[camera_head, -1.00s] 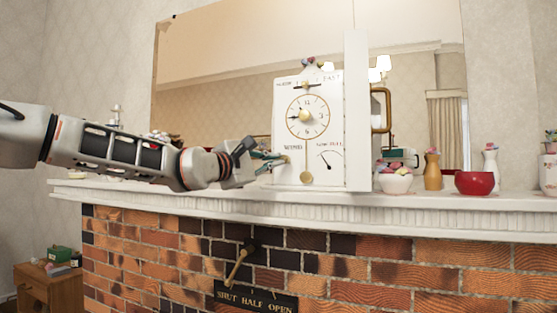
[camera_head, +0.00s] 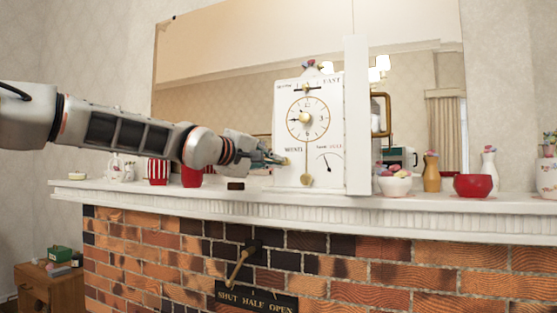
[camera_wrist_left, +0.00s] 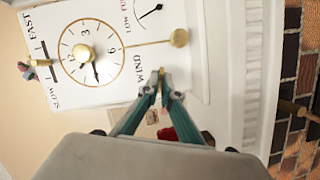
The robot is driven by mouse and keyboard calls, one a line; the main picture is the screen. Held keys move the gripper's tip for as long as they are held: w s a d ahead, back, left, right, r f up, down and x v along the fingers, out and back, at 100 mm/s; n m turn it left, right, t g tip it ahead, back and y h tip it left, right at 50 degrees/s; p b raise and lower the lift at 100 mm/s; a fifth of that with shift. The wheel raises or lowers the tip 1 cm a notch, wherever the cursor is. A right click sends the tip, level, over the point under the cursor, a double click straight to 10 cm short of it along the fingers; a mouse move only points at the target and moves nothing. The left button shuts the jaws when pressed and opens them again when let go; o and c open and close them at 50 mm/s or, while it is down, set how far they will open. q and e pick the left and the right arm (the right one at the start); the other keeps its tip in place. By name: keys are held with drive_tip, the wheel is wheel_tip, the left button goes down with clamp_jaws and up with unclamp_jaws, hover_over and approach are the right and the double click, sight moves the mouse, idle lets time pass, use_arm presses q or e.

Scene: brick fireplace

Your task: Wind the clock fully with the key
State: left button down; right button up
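The white clock (camera_head: 336,120) stands upright on the mantel, its round dial facing out, with a pendulum and a small fullness gauge (camera_head: 326,162) below. The clock face also shows sideways in the left wrist view (camera_wrist_left: 118,88). My left gripper (camera_head: 281,160) is at the lower left of the clock face, by the word WIND. In the left wrist view its fingertips (camera_wrist_left: 163,92) nearly meet around a small piece at the face. This seems to be the key (camera_head: 287,161), mostly hidden by the fingers. My right gripper is in no view.
A striped red jar (camera_head: 157,171), a red cup (camera_head: 191,176) and a small dark block (camera_head: 235,184) stand left of the clock. A candy bowl (camera_head: 396,186), a wooden vase (camera_head: 432,172) and a red bowl (camera_head: 472,186) stand right. A damper lever (camera_head: 239,265) juts out below the mantel (camera_head: 400,205).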

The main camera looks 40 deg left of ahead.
use_arm(q)
drive_tip(key=shift+w+f+m, duration=0.1)
drive_tip(key=shift+f+m, duration=0.2)
drive_tip(key=shift+m, duration=0.1)
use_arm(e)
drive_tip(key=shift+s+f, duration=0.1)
use_arm(q)
drive_tip(key=shift+m+g, duration=0.3)
drive_tip(key=shift+m, duration=0.1)
drive_tip(key=shift+d+r+m+g+y, duration=0.15)
drive_tip(key=shift+m+y, duration=0.1)
drive_tip(key=shift+m, duration=0.25)
drive_tip(key=shift+a+r+m+g+y, duration=0.15)
drive_tip(key=shift+m+y, duration=0.1)
drive_tip(key=shift+m, duration=0.25)
drive_tip(key=shift+f+m, duration=0.2)
drive_tip(key=shift+m, duration=0.3)
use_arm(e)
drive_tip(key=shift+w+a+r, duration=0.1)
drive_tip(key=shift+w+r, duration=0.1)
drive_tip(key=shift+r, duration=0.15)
